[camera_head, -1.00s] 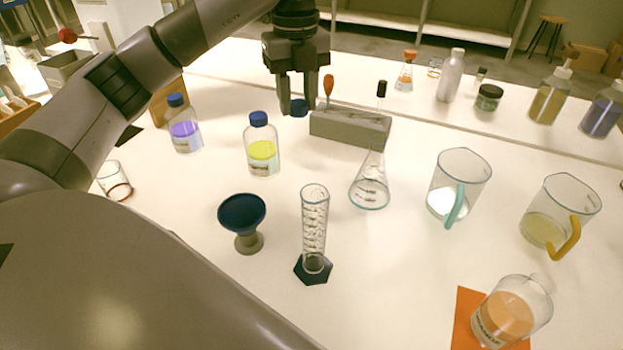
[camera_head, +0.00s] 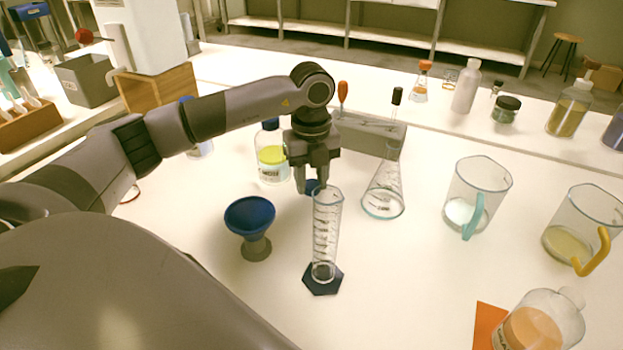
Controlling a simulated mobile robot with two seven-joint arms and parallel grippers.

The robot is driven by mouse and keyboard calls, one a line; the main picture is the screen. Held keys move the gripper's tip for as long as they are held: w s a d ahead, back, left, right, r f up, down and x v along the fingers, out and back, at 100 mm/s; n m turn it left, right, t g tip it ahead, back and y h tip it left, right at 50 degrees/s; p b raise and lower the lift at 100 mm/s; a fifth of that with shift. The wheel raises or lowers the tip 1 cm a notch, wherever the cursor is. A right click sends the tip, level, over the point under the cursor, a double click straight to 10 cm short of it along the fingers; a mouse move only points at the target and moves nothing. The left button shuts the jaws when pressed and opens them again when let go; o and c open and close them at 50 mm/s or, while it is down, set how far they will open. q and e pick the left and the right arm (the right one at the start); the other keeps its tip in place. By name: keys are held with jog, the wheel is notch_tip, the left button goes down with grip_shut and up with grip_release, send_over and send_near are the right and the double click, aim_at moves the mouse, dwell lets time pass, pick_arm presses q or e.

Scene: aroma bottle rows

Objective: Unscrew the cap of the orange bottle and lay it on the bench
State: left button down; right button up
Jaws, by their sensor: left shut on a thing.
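The orange bottle (camera_head: 532,327) stands at the lower right, cut off by the frame edge, on an orange mat (camera_head: 487,322). Its neck is bare and clear, with no cap on it. My left gripper (camera_head: 313,185) is shut on a blue cap (camera_head: 311,187), low over the middle of the bench (camera_head: 400,280). The cap is just behind the measuring cylinder's rim and partly hidden by the fingers; I cannot tell whether it touches the bench. My right gripper is not in view.
The measuring cylinder (camera_head: 325,240) stands right in front of the gripper, and a blue funnel (camera_head: 250,216) is at its left. A yellow bottle (camera_head: 271,160) with a blue cap is close behind. A conical flask (camera_head: 384,195) and beakers (camera_head: 476,190) stand to the right.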

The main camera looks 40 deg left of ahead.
aim_at(311, 184)
pick_arm(q)
jog(key=c, duration=0.7)
grip_release()
jog(key=shift+f, duration=0.1)
jog(key=shift+c, duration=0.2)
notch_tip(311, 184, up, 12)
jog(key=p, duration=0.1)
jog(key=shift+p, duration=0.4)
